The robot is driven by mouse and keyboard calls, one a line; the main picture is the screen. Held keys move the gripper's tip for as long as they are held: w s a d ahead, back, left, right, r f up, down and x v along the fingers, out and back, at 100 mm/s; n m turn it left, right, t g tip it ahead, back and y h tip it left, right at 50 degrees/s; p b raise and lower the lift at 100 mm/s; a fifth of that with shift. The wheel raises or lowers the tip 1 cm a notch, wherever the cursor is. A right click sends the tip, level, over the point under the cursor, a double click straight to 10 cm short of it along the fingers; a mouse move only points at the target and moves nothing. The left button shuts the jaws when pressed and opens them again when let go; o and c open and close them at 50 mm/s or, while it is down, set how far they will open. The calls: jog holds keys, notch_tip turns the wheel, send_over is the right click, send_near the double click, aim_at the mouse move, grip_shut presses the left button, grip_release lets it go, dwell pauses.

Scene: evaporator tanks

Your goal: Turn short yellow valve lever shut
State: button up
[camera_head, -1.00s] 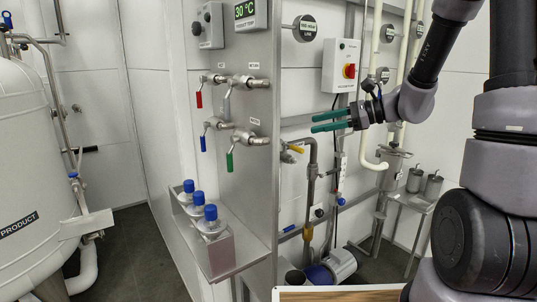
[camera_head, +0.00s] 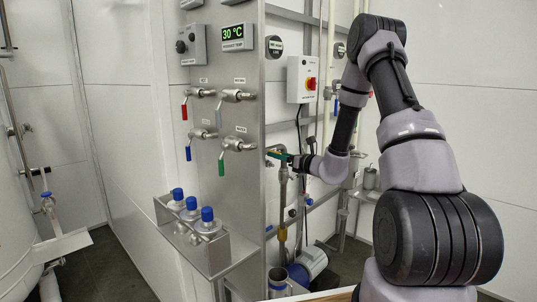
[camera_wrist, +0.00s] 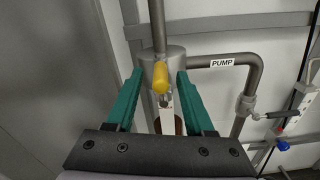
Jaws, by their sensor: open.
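The short yellow valve lever (camera_wrist: 160,78) sits between the two green fingers of my gripper (camera_wrist: 160,88) in the wrist view, its rounded end facing the camera. The fingers are open, one on each side of it, with a gap to each. A grey pipe rises above the lever, and a metal valve body (camera_wrist: 177,52) is behind it. In the head view my gripper (camera_head: 276,156) is at the pipework just right of the steel panel's edge. The fingers mostly hide the lever there.
A steel panel (camera_head: 236,190) with red, blue and green lever valves stands left of my gripper. A control box (camera_head: 301,80) with a red knob is above. In the wrist view, a pipe labelled PUMP (camera_wrist: 222,63) bends down on the right.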

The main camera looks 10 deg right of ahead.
jog(key=shift+x, duration=2.4)
grip_shut()
